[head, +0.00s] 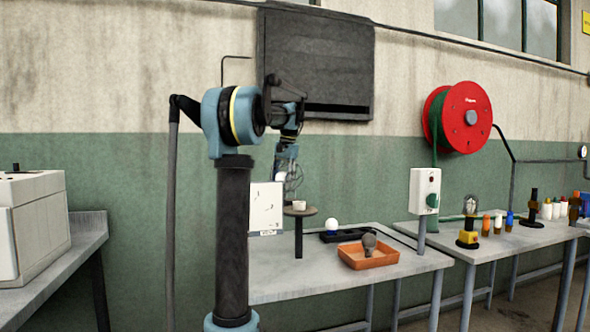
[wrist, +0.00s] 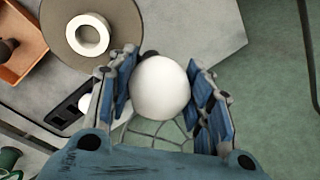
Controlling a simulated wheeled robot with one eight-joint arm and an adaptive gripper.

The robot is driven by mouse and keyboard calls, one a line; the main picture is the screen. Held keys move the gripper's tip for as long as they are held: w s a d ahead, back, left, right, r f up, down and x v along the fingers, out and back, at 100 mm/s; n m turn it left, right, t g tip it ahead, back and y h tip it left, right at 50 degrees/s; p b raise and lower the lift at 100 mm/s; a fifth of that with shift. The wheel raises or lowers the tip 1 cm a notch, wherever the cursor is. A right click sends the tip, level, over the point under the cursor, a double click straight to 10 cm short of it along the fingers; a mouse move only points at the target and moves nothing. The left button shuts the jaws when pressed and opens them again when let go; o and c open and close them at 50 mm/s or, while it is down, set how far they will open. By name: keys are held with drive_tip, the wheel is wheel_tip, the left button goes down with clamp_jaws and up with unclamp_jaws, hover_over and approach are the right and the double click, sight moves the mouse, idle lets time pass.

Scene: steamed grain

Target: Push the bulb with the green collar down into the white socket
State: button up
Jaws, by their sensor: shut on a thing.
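My gripper (wrist: 162,72) is shut on a round white bulb (wrist: 161,87), with blue finger pads on both sides of it. The bulb's collar is hidden in the wrist view, so I cannot tell its colour. The white socket (wrist: 89,34) is a ring on a round grey-brown stand (wrist: 64,36), up and left of the bulb in the wrist view. In the head view my gripper (head: 287,160) hangs above the stand (head: 311,212) and its socket (head: 298,204). The bulb is hard to make out there. The bulb and socket look apart.
An orange tray (head: 352,262) with a grey bulb (head: 369,243) lies on the table (head: 290,287). Behind it is a black strip (head: 350,235) with a white ball-shaped bulb (head: 332,225). A white switch box (head: 424,190) stands at the table's right.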

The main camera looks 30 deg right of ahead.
drive_tip(key=s+d+r+m, duration=0.2)
drive_tip(key=s+d+r, duration=0.1)
drive_tip(key=s+r, duration=0.4)
wheel_tip(320, 180, down, 7)
drive_tip(key=shift+s, duration=0.3)
drive_tip(key=shift+s, duration=0.25)
idle(0.8)
drive_tip(key=shift+f, duration=1.4)
idle(1.4)
drive_tip(key=o, duration=1.2)
drive_tip(key=shift+f, duration=0.1)
drive_tip(key=shift+c, duration=0.2)
wheel_tip(320, 180, up, 12)
drive_tip(key=s, duration=0.1)
drive_tip(key=shift+s+d, duration=0.3)
drive_tip(key=shift+s, duration=0.05)
